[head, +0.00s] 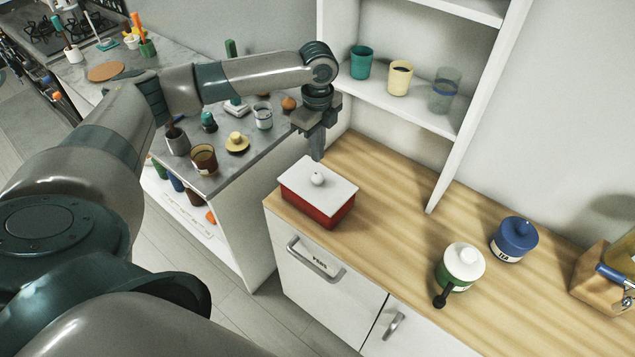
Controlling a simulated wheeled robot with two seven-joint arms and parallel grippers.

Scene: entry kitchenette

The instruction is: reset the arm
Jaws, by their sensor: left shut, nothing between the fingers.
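My left arm (230,82) comes in from the left and reaches over the counter. My left gripper (317,157) points down, shut and empty, just behind and above a red box with a white lid (317,197). The lid has a round white knob and sits on the box. I cannot tell whether the fingertips touch anything. My right gripper is not in view.
The wooden counter (385,190) also holds a green jar with a white lid (460,265), a blue tea jar (513,240) and a wooden item (597,280). A white shelf (420,105) with cups rises behind. A marble counter (215,180) with several small items is at left.

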